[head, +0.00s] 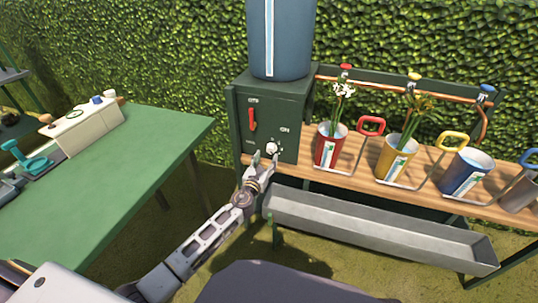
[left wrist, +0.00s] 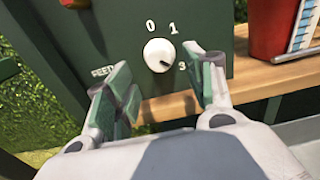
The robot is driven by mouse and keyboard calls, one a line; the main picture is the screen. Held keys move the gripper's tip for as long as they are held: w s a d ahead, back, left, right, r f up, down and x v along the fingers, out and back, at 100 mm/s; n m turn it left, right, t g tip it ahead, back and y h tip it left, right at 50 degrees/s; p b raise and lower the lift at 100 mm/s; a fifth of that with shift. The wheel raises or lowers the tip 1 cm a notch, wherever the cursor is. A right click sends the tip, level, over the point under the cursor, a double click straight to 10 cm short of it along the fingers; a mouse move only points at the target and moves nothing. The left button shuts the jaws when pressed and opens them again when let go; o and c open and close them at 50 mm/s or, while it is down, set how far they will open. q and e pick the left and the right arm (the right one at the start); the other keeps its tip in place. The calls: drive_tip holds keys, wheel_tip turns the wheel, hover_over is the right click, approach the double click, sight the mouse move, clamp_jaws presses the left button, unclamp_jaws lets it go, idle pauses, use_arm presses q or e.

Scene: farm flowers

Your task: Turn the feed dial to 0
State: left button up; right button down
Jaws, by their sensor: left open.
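The feed dial (head: 272,148) is a small white knob low on the front of a dark green control box (head: 289,98). In the left wrist view the dial (left wrist: 159,55) has a dark pointer mark aimed right and slightly down, close to the 3. The 0 and 1 are printed above it, and the word FEED shows to its left. My left gripper (head: 264,160) is just below the dial in the head view. In the left wrist view its fingers (left wrist: 163,88) are spread, with the dial ahead between them, apparently not touched. My right gripper is not visible.
A red lever (head: 252,119) sits above the dial, and a blue tank (head: 282,40) stands on the box. Red (head: 328,150), yellow (head: 394,160) and blue (head: 465,173) buckets stand on the wooden shelf (head: 360,184) at right. A grey trough (head: 380,230) is below. A green table (head: 120,180) is left.

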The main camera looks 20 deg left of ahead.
sight(270, 151)
use_arm(q)
drive_tip(key=shift+w+d+b, duration=0.1)
drive_tip(key=shift+w+b, duration=0.2)
drive_tip(key=shift+w, duration=1.9)
drive_tip(key=shift+c, duration=0.4)
drive_tip(key=c, duration=0.9)
